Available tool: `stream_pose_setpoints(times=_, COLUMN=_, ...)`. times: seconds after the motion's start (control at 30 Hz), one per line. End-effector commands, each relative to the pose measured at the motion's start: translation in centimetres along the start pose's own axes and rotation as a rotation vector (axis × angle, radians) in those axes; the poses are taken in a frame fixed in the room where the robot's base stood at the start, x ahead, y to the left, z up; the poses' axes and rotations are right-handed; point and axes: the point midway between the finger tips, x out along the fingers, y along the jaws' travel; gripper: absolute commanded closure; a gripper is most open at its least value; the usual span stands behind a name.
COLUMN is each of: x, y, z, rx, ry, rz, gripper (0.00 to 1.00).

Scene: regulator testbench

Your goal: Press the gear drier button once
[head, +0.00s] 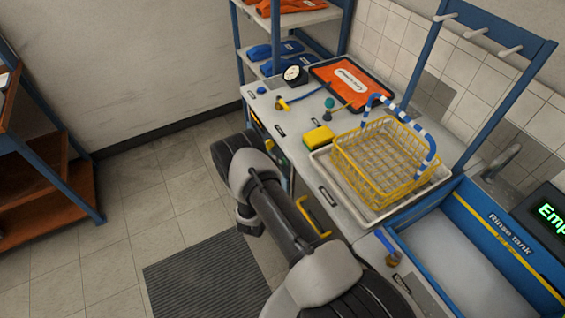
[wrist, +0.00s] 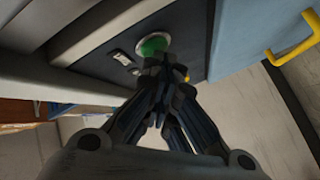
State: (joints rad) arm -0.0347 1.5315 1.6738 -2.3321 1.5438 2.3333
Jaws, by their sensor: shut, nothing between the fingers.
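A round green button (wrist: 153,45) with a pale ring sits on a dark panel (wrist: 195,40) in the wrist view. No readable label shows that it belongs to the gear drier. My gripper (wrist: 170,65) is shut and empty, its fingertips just in front of the button's lower right edge. I cannot tell whether they touch it. In the head view my arm reaches to the bench's front left side; the gripper and the green button are hidden there.
A yellow handle (wrist: 297,42) on a blue door stands right of the panel. The bench top (head: 326,200) holds a yellow wire basket (head: 345,165), a yellow sponge (head: 318,138) and a gauge (head: 294,74). The rinse tank (head: 505,235) is at right.

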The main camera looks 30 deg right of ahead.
Motion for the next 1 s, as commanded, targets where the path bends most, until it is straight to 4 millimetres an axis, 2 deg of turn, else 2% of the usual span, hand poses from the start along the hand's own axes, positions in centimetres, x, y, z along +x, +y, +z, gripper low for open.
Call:
stream_pose_setpoints(times=0.27, x=-1.0, y=-0.8, z=-0.7, rx=0.0, ry=0.001, rz=-0.001, gripper=1.0)
stream_pose_setpoints(times=0.67, x=-1.3, y=-1.0, z=-1.0, rx=0.0, ry=0.001, rz=-0.001, gripper=1.0)
stream_pose_setpoints(times=1.0, x=-3.7, y=-2.8, z=-2.7, rx=0.0, ry=0.003, rz=-0.002, gripper=1.0)
